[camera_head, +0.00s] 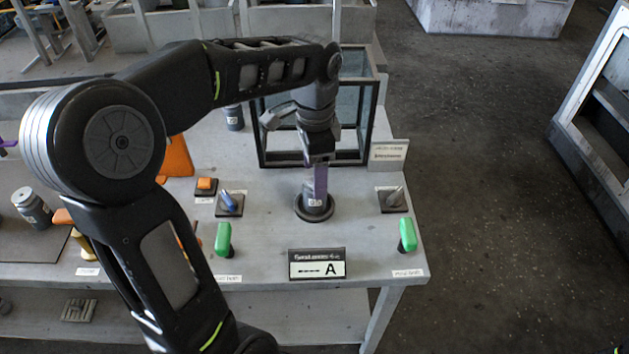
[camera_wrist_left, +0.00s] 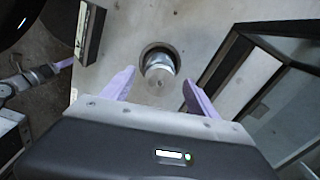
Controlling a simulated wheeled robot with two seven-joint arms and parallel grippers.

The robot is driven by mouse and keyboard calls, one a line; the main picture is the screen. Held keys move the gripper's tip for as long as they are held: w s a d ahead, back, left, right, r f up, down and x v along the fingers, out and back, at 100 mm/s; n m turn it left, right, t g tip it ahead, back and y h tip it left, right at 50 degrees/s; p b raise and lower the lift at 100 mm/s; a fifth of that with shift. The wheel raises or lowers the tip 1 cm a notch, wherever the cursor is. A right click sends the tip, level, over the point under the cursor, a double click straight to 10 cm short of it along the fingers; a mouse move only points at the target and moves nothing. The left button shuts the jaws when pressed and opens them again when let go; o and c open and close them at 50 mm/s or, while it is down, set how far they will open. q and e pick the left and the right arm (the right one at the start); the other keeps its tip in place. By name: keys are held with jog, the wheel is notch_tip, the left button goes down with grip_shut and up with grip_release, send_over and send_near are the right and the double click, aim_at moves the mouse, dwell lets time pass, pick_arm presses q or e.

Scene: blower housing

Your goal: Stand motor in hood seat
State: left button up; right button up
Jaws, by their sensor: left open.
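A grey cylindrical motor (camera_head: 311,196) with a small white label stands in a dark round ring seat (camera_head: 314,211) on the table, in front of the glass-walled hood frame (camera_head: 370,110). It looks upright. My left gripper (camera_head: 318,178) is above it, pointing down, and one purple finger hides part of it. In the left wrist view the motor (camera_wrist_left: 161,76) shows inside the ring (camera_wrist_left: 146,50), just beyond the two purple fingers of my left gripper (camera_wrist_left: 157,92). The fingers are spread, with a gap to the motor on both sides.
Green handles (camera_head: 223,239) (camera_head: 407,235) stand left and right at the front. A sign marked A (camera_head: 317,264) stands at the front edge. A blue-topped part (camera_head: 230,202) and a grey one (camera_head: 392,198) sit on dark plates. Another labelled cylinder (camera_head: 32,208) stands far left.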

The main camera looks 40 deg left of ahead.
pick_arm(q)
notch_tip(320, 180, up, 8)
jog(key=shift+p, duration=0.8)
jog(key=shift+f, duration=0.1)
